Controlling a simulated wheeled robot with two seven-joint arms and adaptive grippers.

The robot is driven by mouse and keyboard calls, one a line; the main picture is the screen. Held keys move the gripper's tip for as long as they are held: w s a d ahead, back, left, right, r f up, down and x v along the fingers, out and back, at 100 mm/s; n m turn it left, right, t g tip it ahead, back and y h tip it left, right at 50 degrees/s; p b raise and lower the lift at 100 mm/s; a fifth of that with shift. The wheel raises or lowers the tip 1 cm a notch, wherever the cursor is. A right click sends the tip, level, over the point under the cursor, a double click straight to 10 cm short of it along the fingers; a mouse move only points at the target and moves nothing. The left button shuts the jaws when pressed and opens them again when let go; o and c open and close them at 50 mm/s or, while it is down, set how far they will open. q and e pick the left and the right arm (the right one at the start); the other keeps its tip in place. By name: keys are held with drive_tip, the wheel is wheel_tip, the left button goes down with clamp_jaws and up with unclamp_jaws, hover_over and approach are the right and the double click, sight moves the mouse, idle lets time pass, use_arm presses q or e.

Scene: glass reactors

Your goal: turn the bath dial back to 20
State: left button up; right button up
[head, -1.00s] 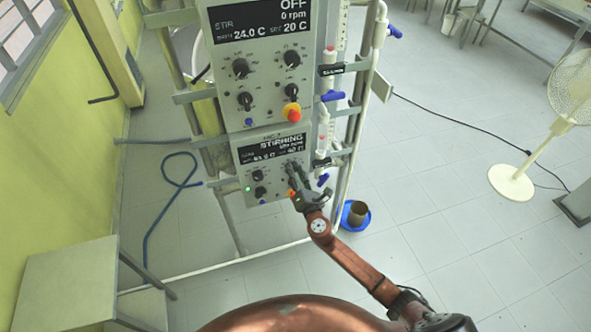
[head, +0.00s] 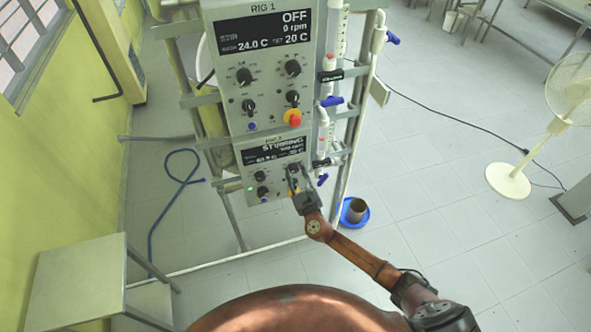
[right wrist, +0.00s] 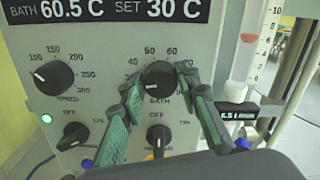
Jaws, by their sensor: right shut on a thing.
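The bath dial (right wrist: 158,75) is a round black knob on the lower grey control panel (head: 252,189), with a scale around it. My right gripper (right wrist: 159,82) is shut on the dial, one green-padded finger on each side. In the head view my right gripper (head: 292,174) reaches this panel from the lower right and partly hides the dial. The dial's pointer seems turned to the lower left. The panel's display (right wrist: 110,10) reads BATH 60.5 C and SET 30 C in the right wrist view. My left gripper is not in view.
The speed dial (right wrist: 53,77) and two switch knobs, one the heater knob (right wrist: 159,136), sit close by. Glass tubing with blue valves (head: 332,101) stands right.

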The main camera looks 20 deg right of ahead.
drive_tip(key=n+p, duration=0.2)
drive_tip(key=n, duration=0.2)
drive_tip(key=shift+f+n+p, duration=0.15)
drive_tip(key=shift+n+p, duration=0.65)
drive_tip(key=shift+n, duration=0.7)
drive_tip(key=o, duration=1.2)
drive_tip(key=shift+c, duration=0.2)
drive_tip(key=shift+s, duration=0.1)
drive_tip(key=s, duration=1.1)
drive_tip(key=shift+s+d, duration=0.2)
drive_tip(key=shift+s, duration=0.2)
